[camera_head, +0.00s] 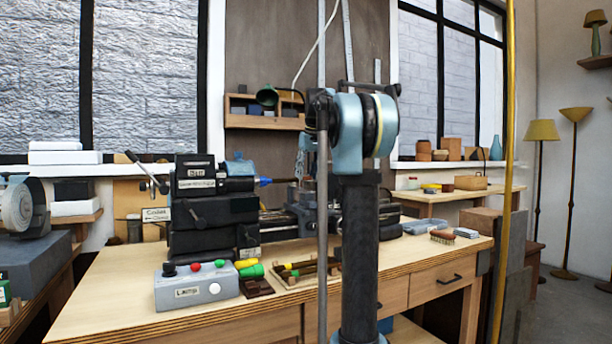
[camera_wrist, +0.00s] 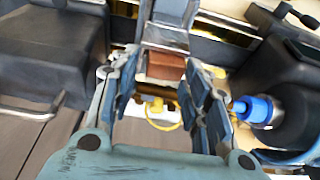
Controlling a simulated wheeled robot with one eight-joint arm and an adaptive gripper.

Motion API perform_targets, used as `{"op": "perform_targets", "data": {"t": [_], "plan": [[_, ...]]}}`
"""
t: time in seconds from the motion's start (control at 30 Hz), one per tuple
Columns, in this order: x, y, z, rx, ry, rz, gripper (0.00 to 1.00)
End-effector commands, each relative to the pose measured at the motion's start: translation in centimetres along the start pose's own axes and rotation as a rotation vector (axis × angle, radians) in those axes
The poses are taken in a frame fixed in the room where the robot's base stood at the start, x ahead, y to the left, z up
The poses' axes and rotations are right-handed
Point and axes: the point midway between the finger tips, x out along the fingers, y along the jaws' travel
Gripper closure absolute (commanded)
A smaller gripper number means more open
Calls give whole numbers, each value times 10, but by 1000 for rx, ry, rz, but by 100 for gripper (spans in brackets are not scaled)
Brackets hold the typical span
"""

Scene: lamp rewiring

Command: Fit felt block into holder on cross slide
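In the wrist view a reddish-brown block (camera_wrist: 165,66), which looks like the felt block, sits against a pale metal holder (camera_wrist: 166,36). How deep it sits in the holder is hard to tell. My gripper (camera_wrist: 163,72) has its fingers spread apart, one on each side of the block near its ends. A narrow gap shows at the left finger; contact at the right finger is unclear. In the head view my arm's column hides the cross slide, and I cannot make out the block there.
A blue-tipped part (camera_wrist: 256,109) lies close to the right finger, and dark machine castings (camera_wrist: 52,50) stand at left. On the bench (camera_head: 110,300) are a grey control box (camera_head: 197,287), the black headstock (camera_head: 212,210), a brush (camera_head: 443,237) and several coloured-handled tools. The bench's front-left is clear.

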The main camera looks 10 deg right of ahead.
Motion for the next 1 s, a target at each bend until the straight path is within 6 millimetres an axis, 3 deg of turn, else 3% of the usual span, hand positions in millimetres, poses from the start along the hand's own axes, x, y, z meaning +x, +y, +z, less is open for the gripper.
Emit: {"op": "perform_targets", "data": {"t": [0.47, 1.0], "plan": [[-6, 0, 0, 0, 0, 0, 43], [-92, 0, 0, 1, -1, 0, 43]]}}
